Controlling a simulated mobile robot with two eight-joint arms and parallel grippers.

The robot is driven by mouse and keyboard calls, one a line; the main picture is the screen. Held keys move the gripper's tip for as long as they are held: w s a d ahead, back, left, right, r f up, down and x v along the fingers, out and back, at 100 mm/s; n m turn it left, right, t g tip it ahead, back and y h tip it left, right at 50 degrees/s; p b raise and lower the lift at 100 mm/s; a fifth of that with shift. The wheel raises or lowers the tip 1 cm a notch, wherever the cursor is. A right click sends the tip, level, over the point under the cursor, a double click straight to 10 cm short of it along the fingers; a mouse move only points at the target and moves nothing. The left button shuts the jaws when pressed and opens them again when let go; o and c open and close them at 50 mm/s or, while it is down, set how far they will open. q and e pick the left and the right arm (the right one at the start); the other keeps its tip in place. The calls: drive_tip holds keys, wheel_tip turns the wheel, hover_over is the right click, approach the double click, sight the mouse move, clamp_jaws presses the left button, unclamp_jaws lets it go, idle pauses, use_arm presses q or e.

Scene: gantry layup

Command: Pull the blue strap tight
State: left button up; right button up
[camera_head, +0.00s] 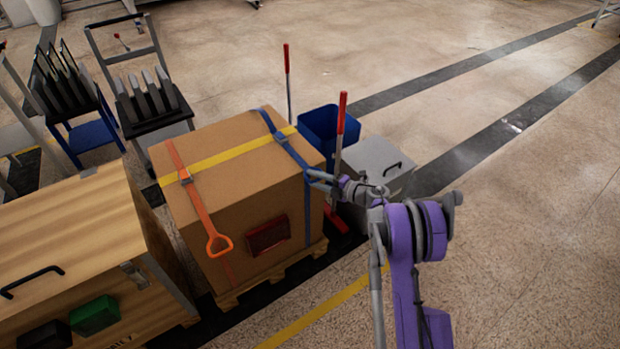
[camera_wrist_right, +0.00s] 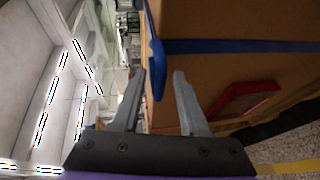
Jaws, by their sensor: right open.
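The blue strap (camera_head: 291,150) runs over the top right of a large cardboard box (camera_head: 250,180) and down its front face. In the right wrist view the strap (camera_wrist_right: 240,46) crosses the box face and meets a blue handle (camera_wrist_right: 156,72). My right gripper (camera_head: 318,181) is at the box's upper right edge by the strap. In the wrist view its open fingers (camera_wrist_right: 159,78) are on either side of the handle's lower part; I cannot tell if they touch it. In the head view the handle is not distinct. My left gripper is not in view.
An orange strap (camera_head: 195,200) with a loop handle and a yellow band (camera_head: 215,160) also lie on the box. A red-framed panel (camera_head: 268,237) is on its front. A wooden crate (camera_head: 80,245) stands left; a blue bin (camera_head: 322,124) and grey box (camera_head: 375,165) stand behind.

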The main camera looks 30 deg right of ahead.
drive_tip(key=shift+x, duration=1.15)
clamp_jaws()
drive_tip(key=shift+a, duration=0.1)
idle(0.5)
